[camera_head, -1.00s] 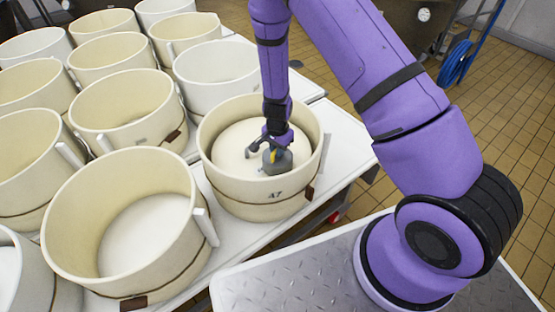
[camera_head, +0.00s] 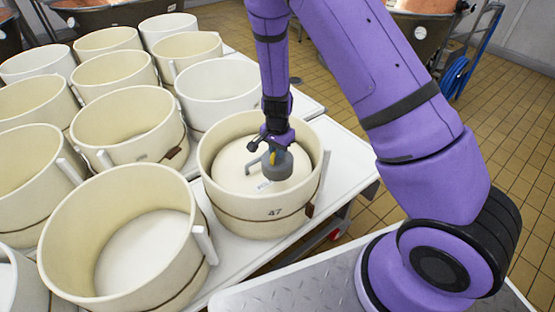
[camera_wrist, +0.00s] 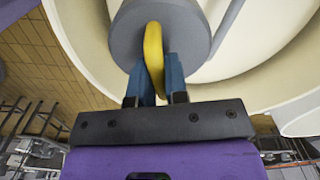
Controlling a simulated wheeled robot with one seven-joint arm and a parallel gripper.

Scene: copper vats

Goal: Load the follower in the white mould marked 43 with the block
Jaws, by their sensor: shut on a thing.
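My gripper (camera_head: 271,152) is shut on the yellow handle (camera_wrist: 153,60) of a grey round block (camera_head: 277,166). The block also shows in the wrist view (camera_wrist: 185,32). It hangs inside the rim of a cream mould (camera_head: 262,222) marked 47, over a pale round follower (camera_head: 233,160) with a small white label. It looks slightly above the follower, but the gap is hard to judge. A white mould (camera_head: 218,92) stands just behind the cream one. I can read no number on it and cannot tell whether it holds a follower. No mark 43 is legible.
Several other cream and white moulds crowd the white table (camera_head: 335,150) to the left and back. A large open cream mould (camera_head: 120,240) stands at front left. A blue hose (camera_head: 458,72) hangs at the back right. The tiled floor on the right is clear.

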